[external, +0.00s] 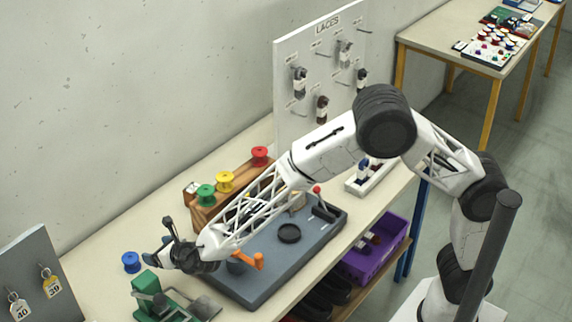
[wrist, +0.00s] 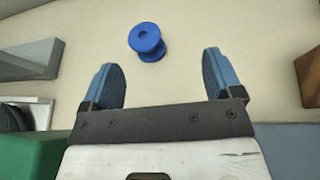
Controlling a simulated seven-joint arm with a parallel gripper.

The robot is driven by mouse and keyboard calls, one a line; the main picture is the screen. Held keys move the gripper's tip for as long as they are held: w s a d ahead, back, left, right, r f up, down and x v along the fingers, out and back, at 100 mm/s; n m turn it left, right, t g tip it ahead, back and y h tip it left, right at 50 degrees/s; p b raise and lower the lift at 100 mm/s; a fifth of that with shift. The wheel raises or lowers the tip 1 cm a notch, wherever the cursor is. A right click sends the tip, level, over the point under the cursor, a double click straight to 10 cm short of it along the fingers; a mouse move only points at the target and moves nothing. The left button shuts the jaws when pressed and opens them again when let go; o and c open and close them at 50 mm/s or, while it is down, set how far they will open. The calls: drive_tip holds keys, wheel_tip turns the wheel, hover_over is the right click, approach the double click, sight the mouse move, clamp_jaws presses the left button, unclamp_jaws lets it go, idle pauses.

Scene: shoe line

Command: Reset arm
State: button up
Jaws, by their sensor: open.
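My gripper (wrist: 161,88) is open, with its two blue fingers spread apart and nothing between them. In the external view my gripper (external: 150,256) is over the left part of the workbench, near the blue spool. The blue spool (wrist: 147,42) lies beyond the fingertips in the wrist view, roughly midway between them and apart from both. In the external view the blue spool (external: 131,262) is on the bare bench just left of the gripper.
A green device (external: 150,298) stands in front of the gripper. A grey base plate (external: 270,275) lies under my arm. A wooden rack (external: 207,215) bears green, yellow and red spools. A LACES board (external: 290,50) stands behind. A purple bin (external: 372,268) is below the bench.

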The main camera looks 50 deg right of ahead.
drive_tip(key=s+d+r+m+g+h, duration=0.1)
drive_tip(key=s+d+r+m+h, duration=0.1)
drive_tip(key=d+r+m, duration=0.6)
drive_tip(key=s+d+r+m+h, duration=0.15)
drive_tip(key=d+r, duration=0.35)
drive_tip(key=d, duration=0.6)
drive_tip(key=s+d+r+m+g+h, duration=0.1)
drive_tip(key=s+d+r+m+h, duration=0.15)
drive_tip(key=d+r+m, duration=0.55)
drive_tip(key=s+d+r+m+g+h, duration=0.1)
drive_tip(key=s+d+r+m+g, duration=0.15)
drive_tip(key=s+d, duration=0.45)
drive_tip(key=s+d+r+m+g, duration=0.1)
drive_tip(key=s+d+r+m, duration=0.3)
drive_tip(key=d, duration=0.6)
drive_tip(key=s+d+m+g+y, duration=0.15)
drive_tip(key=s+m, duration=0.25)
drive_tip(key=s, duration=0.6)
drive_tip(key=s+d+m+y, duration=0.25)
drive_tip(key=s+m, duration=0.25)
drive_tip(key=s, duration=0.5)
drive_tip(key=s+d+m+g+y, duration=0.1)
drive_tip(key=s+d+m, duration=0.25)
drive_tip(key=s, duration=0.65)
wheel_tip(320, 180, down, 9)
drive_tip(key=w+g, duration=0.1)
drive_tip(key=g, duration=0.1)
drive_tip(key=shift+w+g, duration=0.3)
drive_tip(key=shift+g, duration=0.1)
